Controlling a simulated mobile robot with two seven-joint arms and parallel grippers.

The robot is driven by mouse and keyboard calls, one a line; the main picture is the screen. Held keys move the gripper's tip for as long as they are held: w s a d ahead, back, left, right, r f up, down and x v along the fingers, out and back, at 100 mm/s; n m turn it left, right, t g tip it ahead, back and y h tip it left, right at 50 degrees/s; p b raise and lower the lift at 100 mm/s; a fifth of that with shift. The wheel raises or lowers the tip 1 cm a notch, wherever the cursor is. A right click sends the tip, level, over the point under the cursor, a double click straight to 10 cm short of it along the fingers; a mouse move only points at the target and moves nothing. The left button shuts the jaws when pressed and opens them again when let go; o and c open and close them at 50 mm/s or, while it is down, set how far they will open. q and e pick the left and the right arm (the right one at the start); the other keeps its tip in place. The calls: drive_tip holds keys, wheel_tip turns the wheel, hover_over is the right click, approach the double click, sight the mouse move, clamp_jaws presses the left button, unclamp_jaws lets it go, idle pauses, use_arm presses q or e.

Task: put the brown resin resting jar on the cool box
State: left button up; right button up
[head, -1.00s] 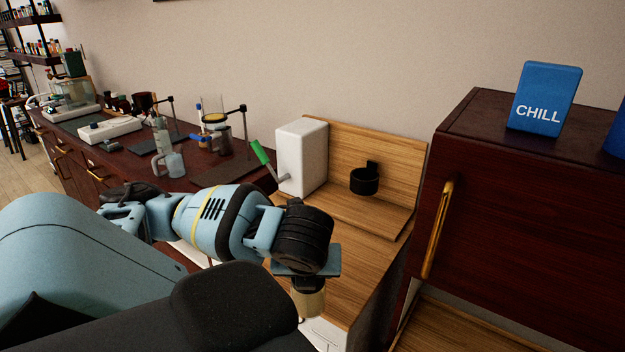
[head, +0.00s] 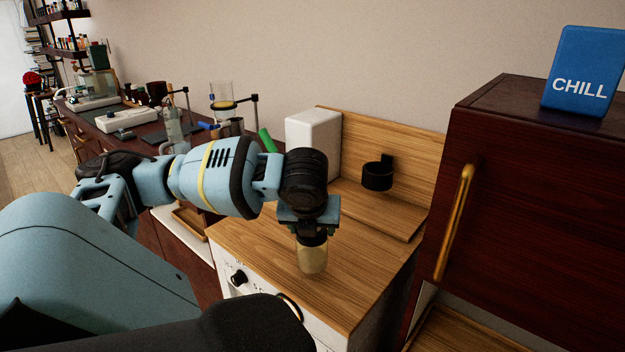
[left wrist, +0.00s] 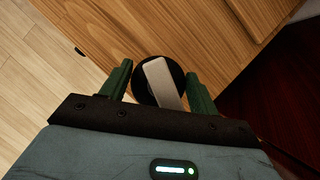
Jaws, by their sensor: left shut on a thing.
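The brown resin jar (head: 312,257) has a dark lid and a tan, see-through body. It is upright in my left gripper (head: 309,226), over the wooden top of a white unit; I cannot tell if its base touches. In the left wrist view, the green fingers of my left gripper (left wrist: 158,82) are on either side of the round black lid (left wrist: 143,93) with a pale strip across it. A blue slab marked CHILL (head: 582,72) stands on a dark red wooden cabinet (head: 535,180) at right, likely the cool box. My right gripper is not in view.
A white box (head: 313,140) with a green-handled lever (head: 267,140) and a black ring holder (head: 378,175) stand behind the jar. The cabinet's brass handle (head: 455,222) sticks out toward the jar's side. The wooden counter (head: 365,265) around the jar is clear.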

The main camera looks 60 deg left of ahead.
use_arm(q)
drive_tip(key=shift+w+a+f, duration=0.2)
drive_tip(key=shift+w+a, duration=0.1)
drive_tip(key=shift+a, duration=0.05)
drive_tip(key=shift+f, duration=1.6)
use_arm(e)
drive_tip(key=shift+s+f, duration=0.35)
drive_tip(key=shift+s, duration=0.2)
use_arm(q)
drive_tip(key=o, duration=1.1)
drive_tip(key=shift+f, duration=0.15)
drive_tip(key=o, duration=0.5)
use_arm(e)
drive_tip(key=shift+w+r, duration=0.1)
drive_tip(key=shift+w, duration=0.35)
